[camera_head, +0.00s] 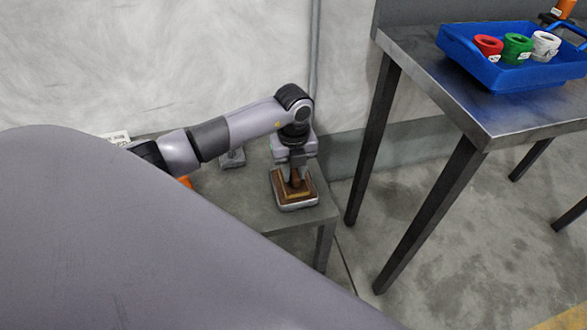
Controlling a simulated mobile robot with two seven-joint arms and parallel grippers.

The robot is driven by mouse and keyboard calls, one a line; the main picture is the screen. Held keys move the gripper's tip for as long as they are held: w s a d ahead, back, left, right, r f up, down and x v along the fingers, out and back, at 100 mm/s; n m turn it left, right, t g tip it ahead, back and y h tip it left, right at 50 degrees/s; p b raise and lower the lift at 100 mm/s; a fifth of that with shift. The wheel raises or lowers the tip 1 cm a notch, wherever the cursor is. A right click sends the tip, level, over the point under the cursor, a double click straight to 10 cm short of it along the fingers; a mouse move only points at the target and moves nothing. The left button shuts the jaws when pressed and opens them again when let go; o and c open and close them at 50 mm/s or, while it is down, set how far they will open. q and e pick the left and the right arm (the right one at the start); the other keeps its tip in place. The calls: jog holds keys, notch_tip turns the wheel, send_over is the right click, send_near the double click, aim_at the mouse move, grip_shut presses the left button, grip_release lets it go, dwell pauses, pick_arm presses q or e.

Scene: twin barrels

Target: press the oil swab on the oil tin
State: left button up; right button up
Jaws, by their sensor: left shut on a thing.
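The oil tin (297,206), a low square grey tin with a brown inside, sits near the right end of a grey side table. My left gripper (297,166) points down over it and is shut on the oil swab (296,184), which has a brown wooden handle. The swab stands upright within the tin's outline. Its lower end blends with the brown inside, so I cannot tell how firmly it touches. My right gripper is not in view.
The grey side table (250,205) stands against a pale wall. At right, a metal table (440,75) bears a blue tray (490,72) with red, green and white rings.

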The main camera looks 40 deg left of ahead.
aim_at(294, 170)
pick_arm(q)
jog(key=shift+r+p, duration=0.85)
jog(key=shift+p, duration=0.05)
jog(key=shift+r+p, duration=0.3)
jog(key=shift+r, duration=0.05)
jog(key=shift+r+p, duration=0.65)
jog(key=shift+r, duration=0.05)
notch_tip(294, 170, up, 3)
jog(key=p, duration=0.3)
jog(key=shift+r, duration=0.15)
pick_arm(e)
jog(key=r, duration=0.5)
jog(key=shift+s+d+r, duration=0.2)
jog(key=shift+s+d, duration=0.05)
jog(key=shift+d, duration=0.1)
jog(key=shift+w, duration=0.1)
